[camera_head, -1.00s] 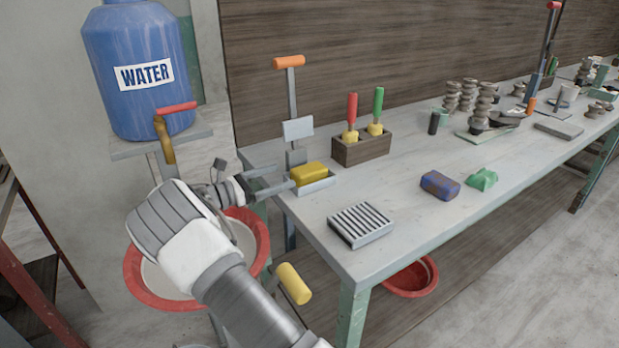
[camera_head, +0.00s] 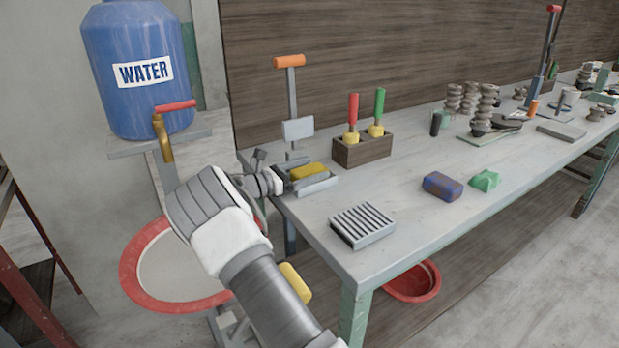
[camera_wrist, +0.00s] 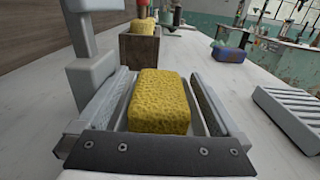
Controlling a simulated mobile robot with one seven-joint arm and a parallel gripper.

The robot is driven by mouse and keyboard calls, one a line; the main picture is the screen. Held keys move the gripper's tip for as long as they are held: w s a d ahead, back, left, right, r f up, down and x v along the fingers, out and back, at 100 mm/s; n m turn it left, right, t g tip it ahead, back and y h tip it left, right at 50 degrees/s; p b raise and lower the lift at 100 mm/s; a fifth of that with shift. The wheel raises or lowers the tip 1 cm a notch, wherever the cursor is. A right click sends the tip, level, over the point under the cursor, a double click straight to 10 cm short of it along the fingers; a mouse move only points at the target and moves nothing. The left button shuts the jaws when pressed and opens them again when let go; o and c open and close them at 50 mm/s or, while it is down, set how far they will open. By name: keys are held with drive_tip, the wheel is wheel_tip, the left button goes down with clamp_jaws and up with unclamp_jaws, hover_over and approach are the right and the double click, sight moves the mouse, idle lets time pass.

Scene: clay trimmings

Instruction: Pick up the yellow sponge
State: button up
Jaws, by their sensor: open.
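The yellow sponge (camera_head: 309,171) lies in a small grey tray (camera_head: 325,186) at the near left end of the table. In the wrist view the sponge (camera_wrist: 160,100) sits in the middle, with a porous top and front. My gripper (camera_wrist: 160,78) is open, with one finger on each side of the sponge. A narrow gap shows between the sponge and the fingers, so it is not clasped. In the head view my gripper (camera_head: 290,178) is at the tray, and its fingers are partly hidden.
A grey lever post with an orange handle (camera_head: 289,61) stands close behind the tray. A wooden block (camera_head: 362,150) with red- and green-handled tools is to the right.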

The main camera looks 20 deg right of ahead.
drive_tip(key=c, duration=1.4)
